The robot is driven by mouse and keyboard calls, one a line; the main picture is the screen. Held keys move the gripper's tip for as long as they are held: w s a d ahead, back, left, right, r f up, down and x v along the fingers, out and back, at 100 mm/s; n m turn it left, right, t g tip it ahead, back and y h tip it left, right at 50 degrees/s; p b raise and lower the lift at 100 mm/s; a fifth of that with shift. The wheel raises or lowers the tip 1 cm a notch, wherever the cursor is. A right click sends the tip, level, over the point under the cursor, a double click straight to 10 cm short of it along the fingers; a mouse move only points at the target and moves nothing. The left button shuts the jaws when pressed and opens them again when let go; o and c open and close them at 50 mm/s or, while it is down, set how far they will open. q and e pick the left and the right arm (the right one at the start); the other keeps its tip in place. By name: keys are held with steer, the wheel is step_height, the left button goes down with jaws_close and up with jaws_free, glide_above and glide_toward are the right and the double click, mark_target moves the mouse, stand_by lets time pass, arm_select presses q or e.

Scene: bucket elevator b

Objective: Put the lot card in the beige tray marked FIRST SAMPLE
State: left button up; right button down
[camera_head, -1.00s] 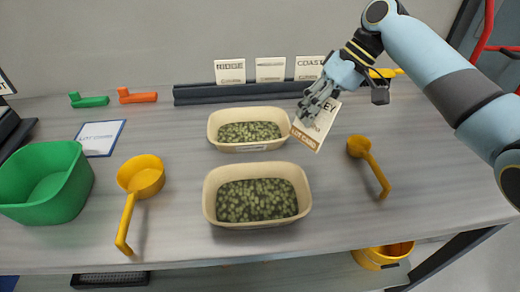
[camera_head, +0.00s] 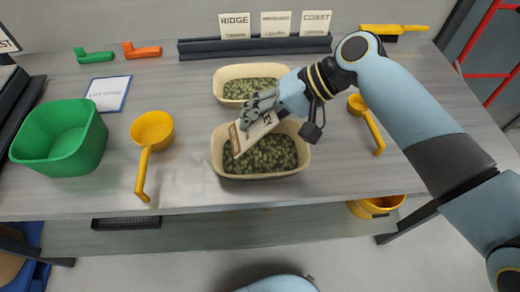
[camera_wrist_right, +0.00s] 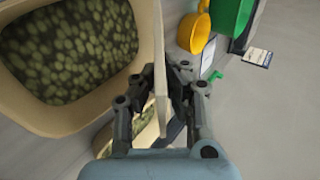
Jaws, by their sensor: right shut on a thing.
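My right gripper (camera_head: 258,112) is shut on the lot card (camera_head: 242,143), a pale card with a brown band and partly visible dark lettering. It holds the card tilted above the near beige tray (camera_head: 262,177), which contains green pellets. In the right wrist view the card (camera_wrist_right: 160,70) shows nearly edge-on between the fingers (camera_wrist_right: 165,82), beside a beige tray wall (camera_wrist_right: 100,105). The far beige tray (camera_head: 218,92) also holds green pellets, and my gripper partly covers it. I cannot read a FIRST SAMPLE mark on either tray. My left gripper is not in view.
A green bin (camera_head: 60,140) and yellow scoop (camera_head: 152,130) stand left of the trays. Another yellow scoop (camera_head: 370,125) lies to the right. Upright cards stand in a dark rack (camera_head: 255,46) behind. A blue-edged card (camera_head: 108,92) lies flat at left.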

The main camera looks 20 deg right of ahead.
step_height(320, 180, down, 4)
steer(key=b, duration=0.3)
steer(key=shift+f, duration=0.25)
steer(key=shift+f+b, duration=0.45)
steer(key=shift+f, duration=0.2)
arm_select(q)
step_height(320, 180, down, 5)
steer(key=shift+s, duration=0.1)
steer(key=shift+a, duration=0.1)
arm_select(e)
steer(key=c, duration=1.6)
jaws_free()
steer(key=shift+c, duration=0.2)
steer(key=p+v, duration=0.6)
steer(key=v, duration=0.1)
steer(key=shift+r, duration=0.15)
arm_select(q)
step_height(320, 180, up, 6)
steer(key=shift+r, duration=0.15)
arm_select(e)
steer(key=shift+s+d+r, duration=0.15)
steer(key=shift+d, duration=0.25)
